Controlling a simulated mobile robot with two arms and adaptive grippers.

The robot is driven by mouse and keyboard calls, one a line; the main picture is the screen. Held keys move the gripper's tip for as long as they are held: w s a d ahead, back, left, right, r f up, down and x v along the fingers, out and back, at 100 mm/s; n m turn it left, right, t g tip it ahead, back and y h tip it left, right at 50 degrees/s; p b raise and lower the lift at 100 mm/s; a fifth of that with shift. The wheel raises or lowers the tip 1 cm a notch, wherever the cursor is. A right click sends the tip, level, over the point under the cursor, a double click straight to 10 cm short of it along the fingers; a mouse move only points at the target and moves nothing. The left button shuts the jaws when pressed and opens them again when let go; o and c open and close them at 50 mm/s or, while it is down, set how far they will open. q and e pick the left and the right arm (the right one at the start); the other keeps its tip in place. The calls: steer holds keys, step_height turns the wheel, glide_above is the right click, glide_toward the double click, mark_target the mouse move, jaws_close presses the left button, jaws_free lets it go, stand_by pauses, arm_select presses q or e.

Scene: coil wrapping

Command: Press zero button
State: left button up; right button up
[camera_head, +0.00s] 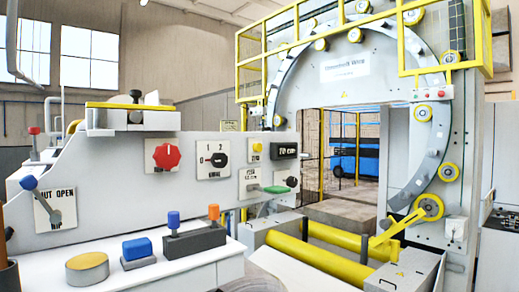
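A grey control panel (110,185) fills the left and middle of the head view. No button on it is legibly marked zero. A small yellow button (256,147) sits on its right part, beside a dark display (285,150). A selector switch (215,159) with small digits on its plate is left of it, and a red knob (164,156) is further left. On the lower ledge are a blue block-shaped button (137,248) and a round yellow-topped button (87,267). Neither of my grippers is in view.
A blue-knobbed lever (35,190) is at the far left. Blue and orange joysticks (193,228) stand on the ledge. Behind are a large ring machine (433,115) and yellow rollers (318,258).

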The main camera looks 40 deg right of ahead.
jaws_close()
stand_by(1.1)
